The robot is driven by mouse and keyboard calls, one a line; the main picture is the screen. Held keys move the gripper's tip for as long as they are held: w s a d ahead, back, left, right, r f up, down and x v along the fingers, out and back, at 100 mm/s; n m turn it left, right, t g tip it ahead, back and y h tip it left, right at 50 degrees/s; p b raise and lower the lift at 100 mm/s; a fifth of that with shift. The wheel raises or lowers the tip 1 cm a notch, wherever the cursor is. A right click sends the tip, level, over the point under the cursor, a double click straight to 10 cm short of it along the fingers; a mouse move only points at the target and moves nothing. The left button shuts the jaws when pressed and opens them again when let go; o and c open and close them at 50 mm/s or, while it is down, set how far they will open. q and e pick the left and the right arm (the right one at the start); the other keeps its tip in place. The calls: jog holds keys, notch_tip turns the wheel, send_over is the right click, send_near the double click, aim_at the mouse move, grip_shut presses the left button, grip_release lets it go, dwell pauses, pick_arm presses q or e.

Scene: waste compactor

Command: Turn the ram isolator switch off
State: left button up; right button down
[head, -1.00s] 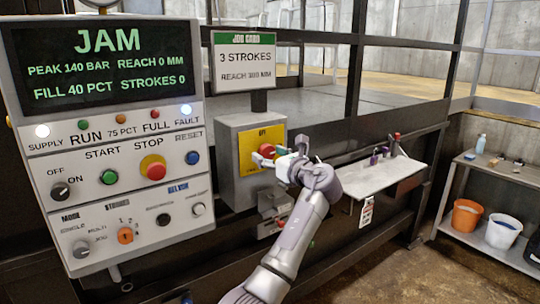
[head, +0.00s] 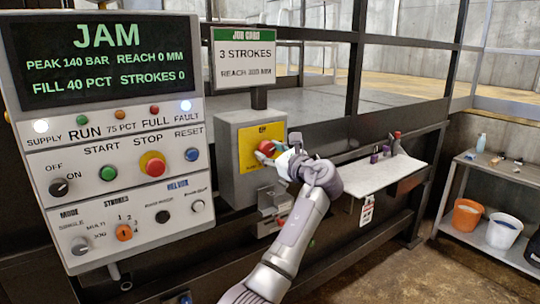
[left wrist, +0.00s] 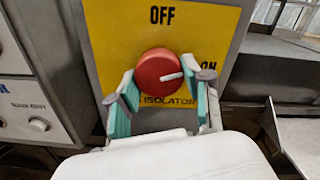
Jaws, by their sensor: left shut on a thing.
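The ram isolator switch is a red round knob (left wrist: 158,72) on a yellow plate (left wrist: 110,30), marked OFF at the top and ON at the right. Its white pointer line points right, towards ON. In the head view the knob (head: 266,147) sits on a grey box (head: 228,160) right of the control panel. My left gripper (left wrist: 160,103) is shut on the knob, with one teal-padded finger at each lower side. In the head view the gripper (head: 270,157) partly covers the knob and plate. My right gripper is not in view.
The control panel (head: 110,140) with a JAM display stands left of the box. A job card (head: 245,58) is above it. A white shelf (head: 380,174) with small items is to the right. A side table (head: 480,232) holds an orange bucket (head: 465,216) and a white bucket (head: 503,231).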

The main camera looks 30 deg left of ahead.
pick_arm(q)
jog(key=n+b, duration=0.1)
jog(key=n, duration=0.2)
jog(key=shift+f+n+b, duration=0.15)
jog(key=shift+n+b, duration=0.2)
jog(key=shift+n, duration=0.05)
jog(key=n+b, duration=0.2)
jog(key=n, duration=0.1)
jog(key=shift+n, duration=0.3)
jog(key=n+b, duration=0.2)
jog(key=n, duration=0.2)
jog(key=shift+b, duration=0.35)
jog(key=shift+n+b, duration=0.65)
jog(key=shift+n, duration=0.55)
jog(key=shift+r, duration=0.2)
jog(key=o, duration=1.1)
jog(key=shift+o, duration=0.2)
jog(key=v, duration=1.2)
